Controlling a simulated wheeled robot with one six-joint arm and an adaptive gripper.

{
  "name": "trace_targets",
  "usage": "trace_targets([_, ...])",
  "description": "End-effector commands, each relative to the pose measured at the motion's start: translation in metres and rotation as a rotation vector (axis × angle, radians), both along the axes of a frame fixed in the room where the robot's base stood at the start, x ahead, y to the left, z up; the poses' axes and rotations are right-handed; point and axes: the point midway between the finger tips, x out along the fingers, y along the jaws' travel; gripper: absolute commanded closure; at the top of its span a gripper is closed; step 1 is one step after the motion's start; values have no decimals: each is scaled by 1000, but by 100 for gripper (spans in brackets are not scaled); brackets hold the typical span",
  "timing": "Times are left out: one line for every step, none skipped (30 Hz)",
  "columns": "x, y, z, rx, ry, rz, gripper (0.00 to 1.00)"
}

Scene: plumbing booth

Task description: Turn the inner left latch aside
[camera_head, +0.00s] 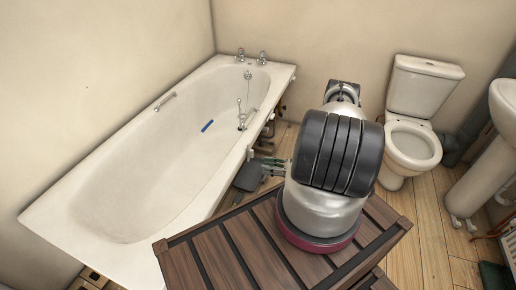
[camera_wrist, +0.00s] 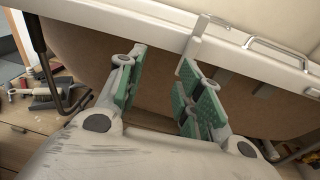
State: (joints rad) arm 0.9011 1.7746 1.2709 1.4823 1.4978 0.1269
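A small cream upright tab, which looks like a latch (camera_wrist: 192,52), hangs at the underside of the bath rim in the wrist view. Its lower end is close to the tip of my gripper's right finger; I cannot tell whether they touch. My gripper (camera_wrist: 158,92) is open, its green-padded fingers apart with nothing visible between them. Which latch this is, inner left or another, I cannot tell.
A brown panel or underside (camera_wrist: 90,55) lies beyond my fingers below the rim. A dark bent leg (camera_wrist: 45,65) and loose tools (camera_wrist: 45,95) are at the left. A metal handle (camera_wrist: 275,52) is at the right. A toilet (camera_head: 410,145) and basin (camera_head: 490,160) stand right.

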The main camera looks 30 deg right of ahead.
Motion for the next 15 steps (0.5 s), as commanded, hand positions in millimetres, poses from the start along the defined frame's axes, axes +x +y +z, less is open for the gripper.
trace_targets([7,-6,3,1,-13,-20,64])
trace_targets([11,-9,5,5,-22,-31,64])
trace_targets([16,-12,7,10,-32,-47,64])
trace_targets([19,-15,9,14,-38,-57,64])
trace_targets([22,-17,12,20,-45,-69,64])
trace_targets([25,-18,15,33,-53,-84,64])
trace_targets([27,-18,17,42,-58,-92,64])
trace_targets([29,-17,19,49,-62,-92,64])
trace_targets([31,-15,20,55,-62,-90,64])
trace_targets([34,-13,20,57,-60,-89,64])
trace_targets([37,-10,20,57,-60,-87,64])
trace_targets([42,-6,20,57,-60,-87,64])
trace_targets([46,-2,20,57,-60,-87,64])
trace_targets([50,1,20,57,-60,-86,64])
trace_targets([56,6,20,56,-60,-86,64])
